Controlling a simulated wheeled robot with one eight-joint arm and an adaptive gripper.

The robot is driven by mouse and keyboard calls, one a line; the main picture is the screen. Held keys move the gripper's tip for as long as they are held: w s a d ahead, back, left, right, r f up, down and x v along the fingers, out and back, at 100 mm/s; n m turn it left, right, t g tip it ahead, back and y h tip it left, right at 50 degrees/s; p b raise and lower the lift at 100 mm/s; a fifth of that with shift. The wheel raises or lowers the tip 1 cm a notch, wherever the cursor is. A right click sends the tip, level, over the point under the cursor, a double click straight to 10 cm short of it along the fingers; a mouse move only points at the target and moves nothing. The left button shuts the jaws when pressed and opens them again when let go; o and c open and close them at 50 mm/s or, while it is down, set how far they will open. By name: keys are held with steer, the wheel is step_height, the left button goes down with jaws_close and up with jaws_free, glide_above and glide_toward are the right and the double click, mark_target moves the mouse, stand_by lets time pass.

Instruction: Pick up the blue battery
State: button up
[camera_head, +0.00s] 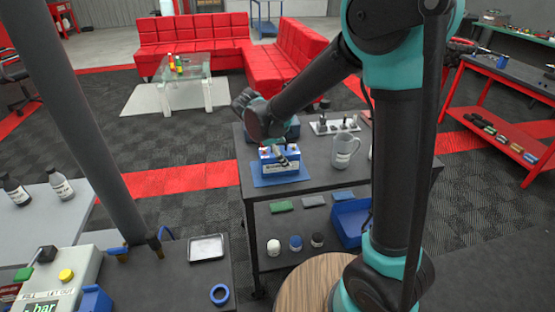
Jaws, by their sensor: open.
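The blue battery (270,168), a box with a white label and a light top, stands upright on a blue mat (262,183) on the dark cart top (320,180). My arm reaches over from the right, and my gripper (285,158) is at the top of the battery, its fingers open and pointing down. The fingers are small and partly overlap the battery's top and front; I cannot tell whether they touch it. The arm and wrist hide part of what lies behind the battery.
A grey mug (344,151) stands right of the battery, with a white rack (335,126) behind it. The cart's lower shelf holds several jars and a blue bin (351,222). A pole (85,120) and a bench with a metal tray (206,248) are at left.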

steer(key=shift+d+f, duration=0.1)
steer(key=shift+f, duration=0.15)
steer(key=shift+c, duration=0.6)
steer(key=c, duration=1.7)
